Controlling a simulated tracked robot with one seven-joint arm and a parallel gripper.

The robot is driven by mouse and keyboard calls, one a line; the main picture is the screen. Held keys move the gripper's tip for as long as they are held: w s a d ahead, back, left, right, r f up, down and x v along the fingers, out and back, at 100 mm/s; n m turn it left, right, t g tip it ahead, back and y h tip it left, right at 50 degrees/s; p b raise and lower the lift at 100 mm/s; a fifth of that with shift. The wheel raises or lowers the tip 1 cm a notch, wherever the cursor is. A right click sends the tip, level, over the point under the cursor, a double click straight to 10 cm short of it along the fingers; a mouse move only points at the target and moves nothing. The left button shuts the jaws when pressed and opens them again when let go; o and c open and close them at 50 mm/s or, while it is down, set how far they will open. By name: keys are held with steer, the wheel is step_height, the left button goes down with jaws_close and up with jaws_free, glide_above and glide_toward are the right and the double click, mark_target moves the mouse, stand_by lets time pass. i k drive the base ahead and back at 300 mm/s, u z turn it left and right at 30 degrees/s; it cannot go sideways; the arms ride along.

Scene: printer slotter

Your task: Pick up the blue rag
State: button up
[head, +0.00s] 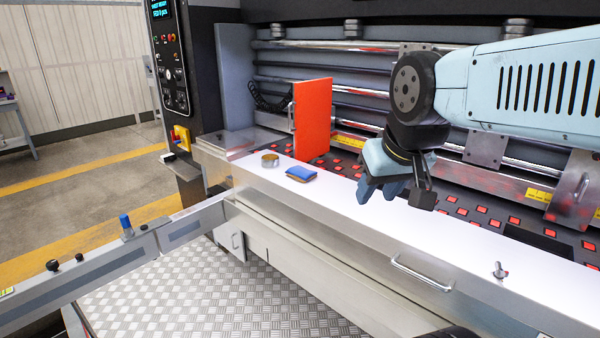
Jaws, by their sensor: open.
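The blue rag (301,173) lies folded and flat on the white ledge of the machine, left of centre in the head view. It has a brownish edge on its near side. My gripper (389,192) hangs from the arm at the right, over the ledge and to the right of the rag. It is open and empty, and its fingers point down. A clear gap lies between it and the rag. The rag is fully in view.
A small round tin (270,160) stands on the ledge just left of the rag. An upright orange panel (312,120) rises behind the rag. A control panel (170,60) stands at the left.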

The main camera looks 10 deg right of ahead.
mark_target(301, 174)
steer(key=i, duration=0.9)
steer(key=u, duration=0.05)
